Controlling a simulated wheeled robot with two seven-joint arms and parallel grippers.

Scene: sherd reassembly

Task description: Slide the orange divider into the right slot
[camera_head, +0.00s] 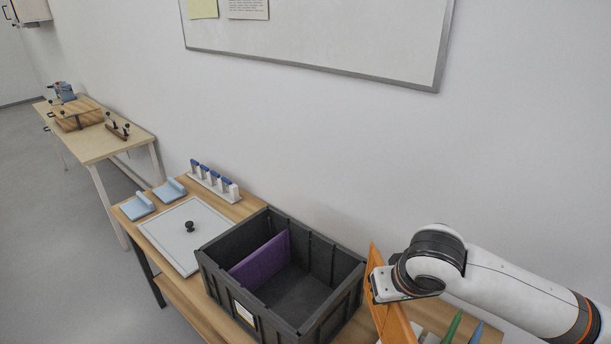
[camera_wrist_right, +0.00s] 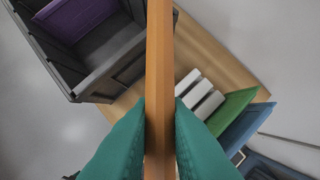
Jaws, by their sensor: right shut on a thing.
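The orange divider (camera_head: 390,311) is a flat upright panel at the right of the dark grey crate (camera_head: 281,326) in the head view. In the right wrist view the divider (camera_wrist_right: 159,80) shows edge-on down the middle. My right gripper (camera_wrist_right: 160,125) is shut on it, one teal finger pressed on each side, and holds it outside the crate. The crate (camera_wrist_right: 112,80) also shows at the upper left of the wrist view. A purple divider (camera_head: 260,262) stands in the crate's left part; the part to its right is empty. My left gripper is not in view.
A pale lid (camera_head: 175,243) with a black knob lies left of the crate. Light-blue pieces (camera_head: 170,190) and a white rack (camera_head: 215,184) are behind it. Green (camera_wrist_right: 232,106) and blue (camera_wrist_right: 245,128) panels and white bars (camera_wrist_right: 197,91) are right of the orange divider.

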